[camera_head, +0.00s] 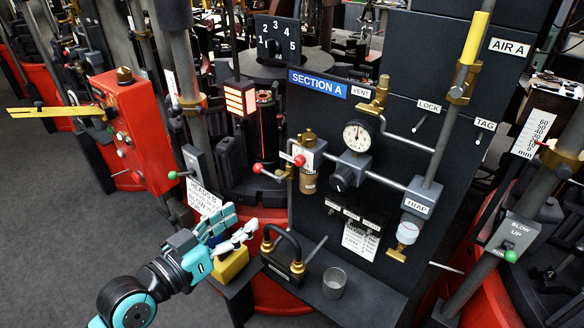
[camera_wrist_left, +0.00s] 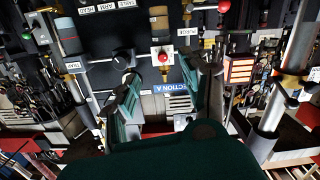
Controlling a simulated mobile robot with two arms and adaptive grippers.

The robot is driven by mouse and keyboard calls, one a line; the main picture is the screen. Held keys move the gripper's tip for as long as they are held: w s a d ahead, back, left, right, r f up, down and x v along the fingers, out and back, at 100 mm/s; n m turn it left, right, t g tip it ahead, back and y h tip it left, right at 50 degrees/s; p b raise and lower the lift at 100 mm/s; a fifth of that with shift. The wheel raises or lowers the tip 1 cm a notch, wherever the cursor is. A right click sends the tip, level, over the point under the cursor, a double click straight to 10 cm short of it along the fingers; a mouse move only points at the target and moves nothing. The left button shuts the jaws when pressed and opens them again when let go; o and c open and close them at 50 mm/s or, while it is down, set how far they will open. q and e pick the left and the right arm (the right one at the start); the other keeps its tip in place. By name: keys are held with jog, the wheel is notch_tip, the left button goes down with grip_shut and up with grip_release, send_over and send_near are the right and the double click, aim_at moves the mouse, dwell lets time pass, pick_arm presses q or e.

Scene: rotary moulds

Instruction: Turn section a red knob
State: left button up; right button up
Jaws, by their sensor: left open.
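The Section A panel (camera_head: 318,84) is dark, with a blue label. Two red knobs show on it, one (camera_head: 299,160) beside a grey valve box and one (camera_head: 257,168) at the end of a lever to its left. My left gripper (camera_head: 238,222) is below and left of both, apart from them, with its fingers spread and empty. In the left wrist view, a red knob (camera_wrist_left: 163,57) on a pale square mount shows beyond the gap between my open fingers (camera_wrist_left: 163,110). My right gripper is not in view.
A gauge (camera_head: 356,136) and pipes are right of the knobs. A red box (camera_head: 136,130) stands at left.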

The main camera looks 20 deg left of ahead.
pick_arm(q)
notch_tip(320, 180, up, 2)
jog(key=t+p, duration=0.1)
send_near(297, 163)
jog(key=x, duration=0.7)
jog(key=shift+w, duration=0.15)
jog(key=shift+w+d, duration=0.15)
jog(key=shift+w, duration=0.25)
grip_shut()
